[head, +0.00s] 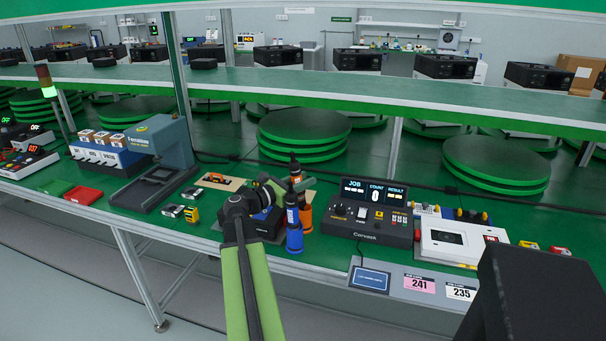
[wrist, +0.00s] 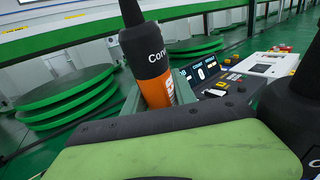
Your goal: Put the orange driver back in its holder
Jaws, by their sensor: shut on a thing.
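The orange driver (head: 296,178), with a black top, stands nearly upright right of my wrist in the head view. In the wrist view the orange driver (wrist: 155,72) shows large and slightly tilted, between grey-green jaws. My gripper (head: 300,186) is shut on it. An orange cup-like holder (head: 305,218) is just below the driver in the head view. The blue driver in front partly covers it, and I cannot tell whether the driver's lower end is inside. The wrist view hides that end behind my gripper and arm.
A blue driver (head: 293,214) stands close in front, in a blue cup; its dark top (wrist: 298,105) shows at the wrist view's right edge. A control box (head: 368,212) is close on the right. A grey-blue press (head: 160,150) stands left. Green turntables (head: 304,135) lie behind.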

